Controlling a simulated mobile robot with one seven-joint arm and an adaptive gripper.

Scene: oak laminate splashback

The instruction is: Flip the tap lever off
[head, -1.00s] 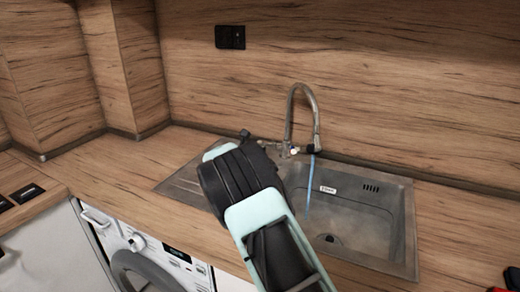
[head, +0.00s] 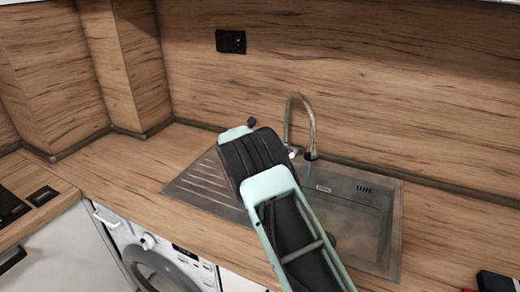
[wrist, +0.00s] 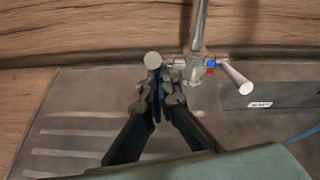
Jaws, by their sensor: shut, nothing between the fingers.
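The metal tap (head: 311,125) has a tall curved spout and stands at the sink's back edge. In the wrist view the tap body (wrist: 195,68) has blue and red marks. A pale cylindrical lever (wrist: 236,76) points right, and a round-ended handle (wrist: 152,60) is on the left. My gripper (wrist: 157,92) is shut and empty, just in front of the left handle; I cannot tell whether they touch. My arm hides the gripper and part of the tap base in the head view.
The steel sink (head: 392,222) has a ribbed drainboard (head: 190,188) at left. A wooden splashback (head: 400,90) rises close behind the tap. A washing machine (head: 155,262) sits below the counter. A thin blue streak (wrist: 302,134) crosses the wrist view's right edge.

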